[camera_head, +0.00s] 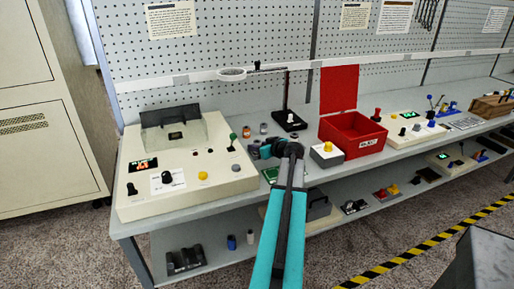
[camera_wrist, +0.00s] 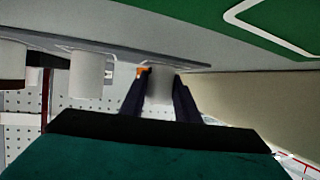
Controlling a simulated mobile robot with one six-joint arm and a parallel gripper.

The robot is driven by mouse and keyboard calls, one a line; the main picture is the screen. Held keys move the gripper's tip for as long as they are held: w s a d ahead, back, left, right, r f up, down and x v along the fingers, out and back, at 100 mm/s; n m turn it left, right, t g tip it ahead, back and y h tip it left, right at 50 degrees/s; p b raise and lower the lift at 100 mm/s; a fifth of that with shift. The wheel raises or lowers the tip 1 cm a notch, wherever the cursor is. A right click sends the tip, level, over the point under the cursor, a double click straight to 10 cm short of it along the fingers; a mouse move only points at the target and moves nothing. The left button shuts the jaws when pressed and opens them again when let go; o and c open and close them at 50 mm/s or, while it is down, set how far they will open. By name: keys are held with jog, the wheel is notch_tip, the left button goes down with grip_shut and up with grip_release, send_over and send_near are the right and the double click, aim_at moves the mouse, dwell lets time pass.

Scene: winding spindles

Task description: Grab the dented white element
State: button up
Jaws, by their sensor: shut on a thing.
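My gripper (camera_wrist: 160,85) is shut on a white cylindrical element (camera_wrist: 160,90), which sits between the two dark fingers in the wrist view. I cannot make out a dent on its visible side. A second white cylinder (camera_wrist: 87,75) stands apart to the left of the fingers, and a third white cylinder (camera_wrist: 12,62) is at the left edge. In the head view, my gripper (camera_head: 265,150) is low over the bench behind the front edge, right of the large white machine. The held element is too small or hidden to tell there.
The white machine (camera_head: 140,195) with a clear cover stands left of my gripper. Small cylinders (camera_head: 247,131) are just behind it.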

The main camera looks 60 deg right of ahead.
jog(key=shift+r, duration=0.1)
jog(key=shift+r+b, duration=0.45)
jog(key=shift+r, duration=0.65)
jog(key=s+b, duration=0.1)
jog(key=s, duration=0.4)
jog(key=s+a+r+b, duration=0.1)
jog(key=s, duration=0.4)
jog(key=s+r+b, duration=0.1)
jog(key=s+b, duration=0.1)
jog(key=s, duration=0.4)
jog(key=shift+a+r, duration=0.25)
jog(key=shift+a, duration=0.15)
jog(key=shift+r, duration=0.1)
